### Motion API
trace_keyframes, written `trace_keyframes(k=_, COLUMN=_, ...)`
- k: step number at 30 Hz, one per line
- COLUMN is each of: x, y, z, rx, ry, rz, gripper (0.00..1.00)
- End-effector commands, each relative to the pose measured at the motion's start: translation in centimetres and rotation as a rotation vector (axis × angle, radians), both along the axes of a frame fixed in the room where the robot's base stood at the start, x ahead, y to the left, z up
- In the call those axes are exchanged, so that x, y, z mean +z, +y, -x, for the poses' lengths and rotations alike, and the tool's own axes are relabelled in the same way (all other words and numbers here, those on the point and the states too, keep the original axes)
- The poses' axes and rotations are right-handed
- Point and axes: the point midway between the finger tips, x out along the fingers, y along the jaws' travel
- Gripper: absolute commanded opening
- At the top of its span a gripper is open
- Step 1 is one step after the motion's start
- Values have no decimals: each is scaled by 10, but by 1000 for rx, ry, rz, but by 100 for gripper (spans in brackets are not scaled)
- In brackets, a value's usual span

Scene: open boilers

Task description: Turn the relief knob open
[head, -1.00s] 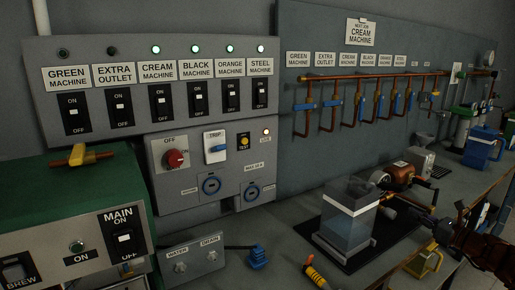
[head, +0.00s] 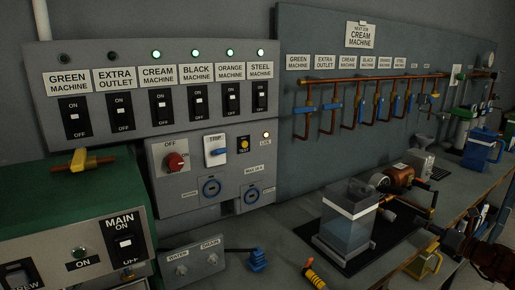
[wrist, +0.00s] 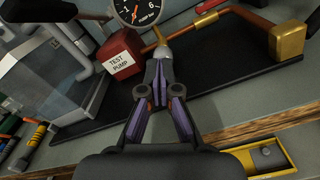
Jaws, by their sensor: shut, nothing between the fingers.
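The test pump shows in the wrist view as a red block (wrist: 122,53) labelled "TEST PUMP", with a round pressure gauge (wrist: 138,8) above it.
The black base plate (wrist: 215,80) lies below, near the wooden bench edge (wrist: 255,134). The clear tank (wrist: 50,70) stands at left. A yellow-framed object (wrist: 267,155) is at lower right.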

Motion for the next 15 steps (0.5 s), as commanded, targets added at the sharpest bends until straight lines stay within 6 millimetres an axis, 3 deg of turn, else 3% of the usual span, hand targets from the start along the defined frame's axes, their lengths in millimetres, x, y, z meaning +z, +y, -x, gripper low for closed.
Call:
trace_keyframes(k=7, x=-4, y=4, z=-4, rx=0, ry=36, rz=-59, gripper=0)
trace_keyframes(k=15, x=-5, y=19, z=-27, rx=2, ry=35, rz=-57, gripper=0)
